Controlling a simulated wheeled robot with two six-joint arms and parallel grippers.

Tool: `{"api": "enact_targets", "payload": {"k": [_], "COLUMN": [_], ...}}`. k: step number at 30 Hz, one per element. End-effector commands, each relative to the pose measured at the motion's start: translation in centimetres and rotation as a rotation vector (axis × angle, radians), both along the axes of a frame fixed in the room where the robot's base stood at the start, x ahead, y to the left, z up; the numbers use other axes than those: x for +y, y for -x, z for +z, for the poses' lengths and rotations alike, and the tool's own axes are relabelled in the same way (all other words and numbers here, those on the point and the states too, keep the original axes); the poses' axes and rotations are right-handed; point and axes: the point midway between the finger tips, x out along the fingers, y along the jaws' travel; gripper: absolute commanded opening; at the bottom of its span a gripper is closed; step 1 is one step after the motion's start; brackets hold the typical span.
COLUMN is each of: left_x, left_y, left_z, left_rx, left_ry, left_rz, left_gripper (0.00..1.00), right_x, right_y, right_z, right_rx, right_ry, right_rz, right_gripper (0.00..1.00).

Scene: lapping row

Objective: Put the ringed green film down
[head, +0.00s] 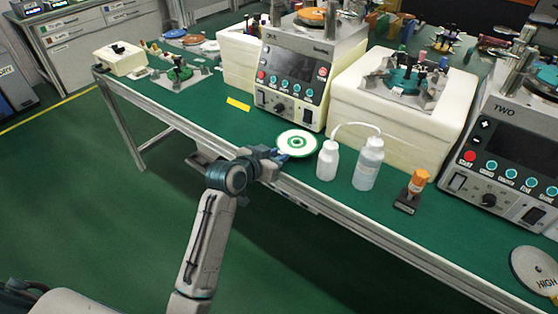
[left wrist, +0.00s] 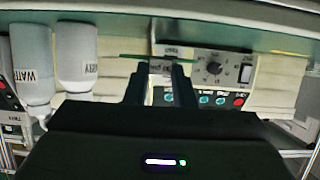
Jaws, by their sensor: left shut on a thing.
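The ringed green film (head: 297,142) is a thin white disc with green rings. In the head view it appears over the front part of the green bench, before the left machine. My left gripper (head: 284,154) is shut on its near edge. In the left wrist view, which is upside down, the film (left wrist: 135,57) shows edge-on as a thin green line between the fingertips (left wrist: 160,70). It looks roughly level and apart from the bench top. My right gripper is in neither view.
A small white bottle (head: 328,160) and a larger wash bottle (head: 368,164) stand close right of the film. An orange-topped item (head: 416,186) is farther right. The left machine (head: 297,75) stands behind.

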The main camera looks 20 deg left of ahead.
Motion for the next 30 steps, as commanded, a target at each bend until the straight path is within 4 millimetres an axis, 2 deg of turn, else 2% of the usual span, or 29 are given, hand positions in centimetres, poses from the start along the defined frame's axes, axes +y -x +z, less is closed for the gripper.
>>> {"api": "enact_targets", "payload": {"k": [1, 5, 8, 15, 25, 26, 29, 30], "left_x": [-0.1, -0.2, -0.2, -0.2, -0.2, -0.2, -0.2, -0.2], "left_y": [-0.8, -1.7, -1.7, -1.6, -1.6, -1.6, -1.6, -1.6], "left_z": [0.0, -0.2, -0.8, -3.7, -4.0, -4.1, -4.0, -4.0], "left_rx": [0.0, 0.0, 0.002, 0.002, 0.0, 0.0, 0.0, 0.0], "left_ry": [0.0, 0.0, 0.0, 0.0, 0.001, 0.0, 0.0, 0.0], "left_rz": [0.0, 0.0, 0.0, 0.001, 0.001, 0.001, 0.001, 0.001], "left_gripper": [0.01, 0.01, 0.01, 0.01, 0.01, 0.25, 0.44, 0.45], "right_x": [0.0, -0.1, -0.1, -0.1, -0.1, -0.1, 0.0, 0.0], "right_y": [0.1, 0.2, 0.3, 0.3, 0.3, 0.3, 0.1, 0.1], "right_z": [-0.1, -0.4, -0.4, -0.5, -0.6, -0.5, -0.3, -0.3], "right_rx": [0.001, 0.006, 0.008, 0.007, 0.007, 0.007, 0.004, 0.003], "right_ry": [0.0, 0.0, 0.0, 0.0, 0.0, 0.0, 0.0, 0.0], "right_rz": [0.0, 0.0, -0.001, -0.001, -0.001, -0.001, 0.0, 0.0], "right_gripper": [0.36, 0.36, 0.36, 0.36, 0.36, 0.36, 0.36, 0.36]}}
